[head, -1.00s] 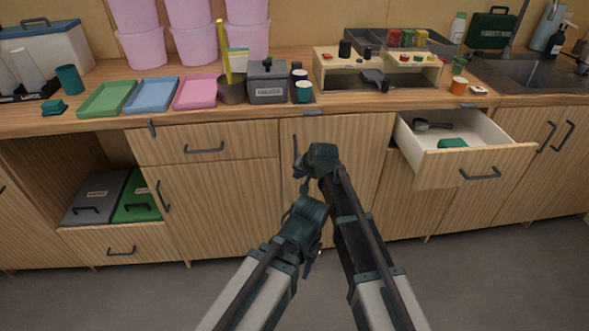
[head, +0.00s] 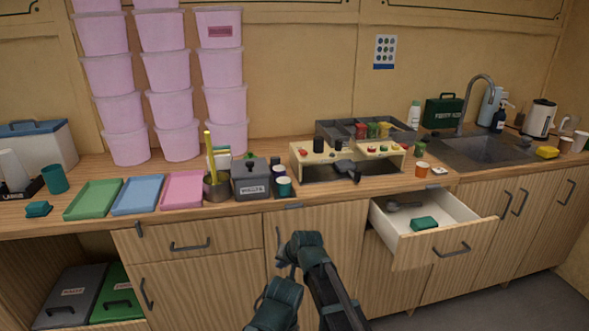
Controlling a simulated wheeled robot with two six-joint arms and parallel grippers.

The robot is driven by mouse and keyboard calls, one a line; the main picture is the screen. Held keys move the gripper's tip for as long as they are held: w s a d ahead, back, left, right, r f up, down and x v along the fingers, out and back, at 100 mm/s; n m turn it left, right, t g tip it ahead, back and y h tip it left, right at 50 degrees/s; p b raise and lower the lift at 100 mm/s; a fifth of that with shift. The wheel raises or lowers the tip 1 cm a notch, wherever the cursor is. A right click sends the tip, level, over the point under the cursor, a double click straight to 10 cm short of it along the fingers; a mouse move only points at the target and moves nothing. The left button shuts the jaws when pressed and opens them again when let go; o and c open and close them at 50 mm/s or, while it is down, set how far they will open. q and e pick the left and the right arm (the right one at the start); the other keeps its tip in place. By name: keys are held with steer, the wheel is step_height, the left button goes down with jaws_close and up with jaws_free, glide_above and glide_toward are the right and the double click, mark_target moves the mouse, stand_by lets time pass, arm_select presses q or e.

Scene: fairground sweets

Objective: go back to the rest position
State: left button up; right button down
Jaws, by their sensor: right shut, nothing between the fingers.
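My right gripper (head: 282,262) is at the lower middle of the head view, in front of the closed cabinet door below the counter. It is shut and empty, and touches nothing that I can see. Its arm comes up from the bottom edge. The left gripper's fingers cannot be made out there.
An open drawer (head: 385,222) juts out to the right of my arms, holding a dark scoop (head: 404,205) and a green block (head: 424,223). The wooden counter (head: 235,208) carries trays, a grey box (head: 250,180) and a wooden rack (head: 300,172). Pink tubs (head: 165,70) stand stacked behind.

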steer(key=s+d+f+n+g+h, duration=0.1)
steer(key=s+d+f+g+h, duration=0.15)
steer(key=s+d, duration=0.85)
steer(key=s+d+f+n+g+h, duration=0.1)
steer(key=s+d+f+g+h, duration=0.15)
steer(key=s+d, duration=0.85)
arm_select(q)
step_height(320, 180, up, 12)
steer(key=p, duration=1.2)
arm_select(e)
steer(key=s+a+r+n+g, duration=0.1)
steer(key=s+a+r+n, duration=0.2)
steer(key=a+r, duration=0.6)
step_height(320, 180, up, 4)
steer(key=shift+s+a+n, duration=0.25)
steer(key=shift+s+n, duration=0.05)
steer(key=shift+s, duration=0.4)
arm_select(q)
steer(key=shift+f, duration=0.1)
